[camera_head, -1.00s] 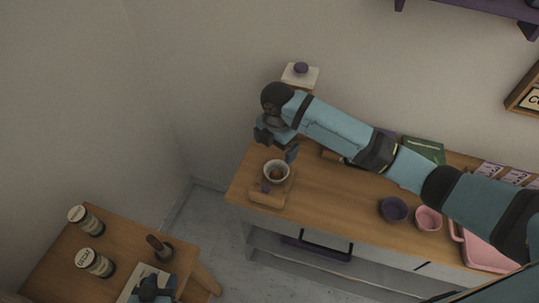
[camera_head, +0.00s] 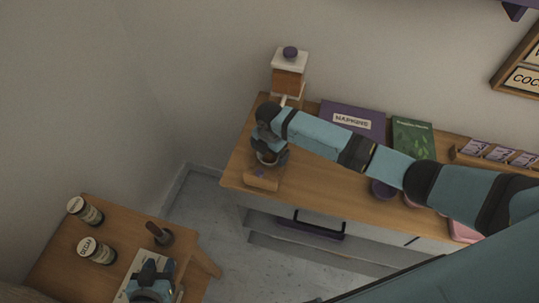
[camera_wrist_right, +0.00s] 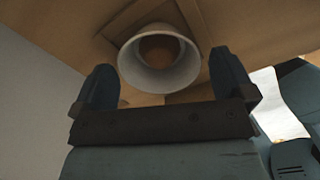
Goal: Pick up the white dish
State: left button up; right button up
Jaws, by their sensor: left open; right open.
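The white dish (camera_wrist_right: 165,79) is a small round cup with brown contents. In the right wrist view it lies just beyond and between the two spread fingers of my right gripper (camera_wrist_right: 165,88). In the head view the dish (camera_head: 267,158) is partly hidden by my right gripper (camera_head: 271,150), which is open around or just above it; I cannot tell whether a finger touches it. The dish is at a small wooden stand (camera_head: 262,179) near the counter's left end. My left gripper (camera_head: 150,284) is at the bottom of the head view, over the low table, open.
A wooden grinder (camera_head: 288,80) with a white top stands behind the dish. A purple napkin box (camera_head: 352,119) and a green packet (camera_head: 412,139) lie along the wall. A purple bowl (camera_head: 382,189) sits right. Jars (camera_head: 97,250) and a tamper (camera_head: 159,234) stand on the low table.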

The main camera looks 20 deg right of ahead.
jog(key=shift+f, duration=0.9)
jog(key=shift+c, duration=0.5)
jog(key=c, duration=0.7)
jog(key=shift+c, duration=0.2)
jog(key=shift+r, duration=0.15)
